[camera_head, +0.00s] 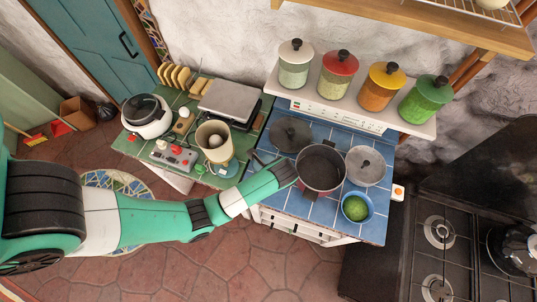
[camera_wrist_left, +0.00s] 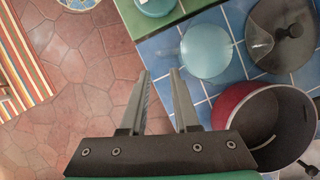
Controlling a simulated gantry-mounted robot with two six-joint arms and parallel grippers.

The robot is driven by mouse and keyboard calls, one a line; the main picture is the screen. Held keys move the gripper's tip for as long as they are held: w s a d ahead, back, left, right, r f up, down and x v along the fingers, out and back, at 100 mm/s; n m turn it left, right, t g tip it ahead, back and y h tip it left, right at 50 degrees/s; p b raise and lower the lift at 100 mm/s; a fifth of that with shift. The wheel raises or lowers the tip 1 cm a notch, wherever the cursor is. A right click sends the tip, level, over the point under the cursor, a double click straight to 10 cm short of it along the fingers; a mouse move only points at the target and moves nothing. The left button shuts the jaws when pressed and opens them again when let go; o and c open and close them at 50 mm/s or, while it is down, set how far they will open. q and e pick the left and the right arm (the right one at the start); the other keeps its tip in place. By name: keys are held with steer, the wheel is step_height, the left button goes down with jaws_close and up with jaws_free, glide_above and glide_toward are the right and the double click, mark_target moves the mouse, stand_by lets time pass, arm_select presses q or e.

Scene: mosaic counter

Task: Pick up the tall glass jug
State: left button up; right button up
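A pale blue, see-through round vessel (camera_wrist_left: 207,50), which looks like the tall glass jug seen from above, stands on the blue tiled counter in the left wrist view. In the head view I cannot make it out clearly near my gripper. My left gripper (camera_wrist_left: 160,72) is open, its two fingers apart with nothing between them. In the wrist view its fingertips are to the lower left of the jug and appear apart from it. In the head view the left gripper (camera_head: 265,160) is beside the red pot, partly hidden by its own wrist. My right gripper is not in view.
A red pot (camera_head: 320,168) stands close to the gripper, with a dark lid (camera_head: 290,134), a grey lid (camera_head: 365,166) and a blue bowl of greens (camera_head: 356,207) around it. A blender-like appliance (camera_head: 216,141) is on the green counter. Several jars line the shelf (camera_head: 330,104) behind.

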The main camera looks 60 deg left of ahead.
arm_select(q)
steer(key=shift+b+x, duration=0.95)
steer(key=shift+x, duration=4.7)
steer(key=shift+s, duration=0.15)
jaws_close()
steer(key=shift+r, duration=0.1)
